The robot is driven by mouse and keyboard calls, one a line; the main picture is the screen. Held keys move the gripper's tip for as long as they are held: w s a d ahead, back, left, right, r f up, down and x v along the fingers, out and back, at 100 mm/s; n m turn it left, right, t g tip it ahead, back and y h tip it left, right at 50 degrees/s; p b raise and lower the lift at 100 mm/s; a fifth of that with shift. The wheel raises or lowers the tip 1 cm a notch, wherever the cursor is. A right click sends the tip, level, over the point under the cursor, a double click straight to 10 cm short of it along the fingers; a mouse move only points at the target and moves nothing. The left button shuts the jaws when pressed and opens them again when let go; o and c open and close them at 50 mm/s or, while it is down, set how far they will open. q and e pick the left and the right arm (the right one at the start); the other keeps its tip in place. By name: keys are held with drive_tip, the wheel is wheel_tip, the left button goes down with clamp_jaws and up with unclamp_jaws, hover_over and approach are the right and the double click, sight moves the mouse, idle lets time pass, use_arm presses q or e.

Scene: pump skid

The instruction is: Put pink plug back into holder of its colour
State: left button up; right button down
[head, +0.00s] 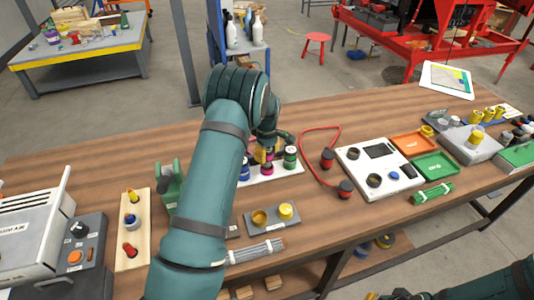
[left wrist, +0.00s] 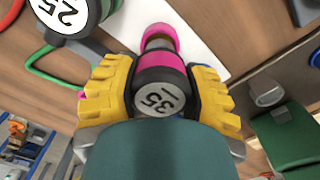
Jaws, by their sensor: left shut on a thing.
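My left gripper (head: 266,150) is over the white board (head: 292,171) near the middle of the bench. In the left wrist view its yellow fingers (left wrist: 160,92) are shut on the pink plug (left wrist: 160,77), a pink and black body whose grey end reads "35". A pink ring-like part (left wrist: 160,35), perhaps the pink holder, shows just beyond the plug, over the white board. I cannot tell whether the two touch. In the head view the gripper and arm hide much of this. My right arm (head: 490,288) shows at the bottom right; its gripper is barely in view at the lower edge.
A green plug (head: 290,157) and a blue one (head: 244,169) stand close beside the gripper; the green one, marked "25", also shows in the left wrist view (left wrist: 68,14). A red cable (head: 304,150) lies to the right. A green device (head: 171,186) stands left of my arm.

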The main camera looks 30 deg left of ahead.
use_arm(q)
drive_tip(key=shift+f+b, duration=0.75)
drive_tip(key=shift+f, duration=0.6)
idle(0.3)
drive_tip(key=o, duration=1.4)
drive_tip(key=shift+c, duration=0.2)
wheel_tip(320, 180, up, 12)
drive_tip(key=shift+r, duration=0.1)
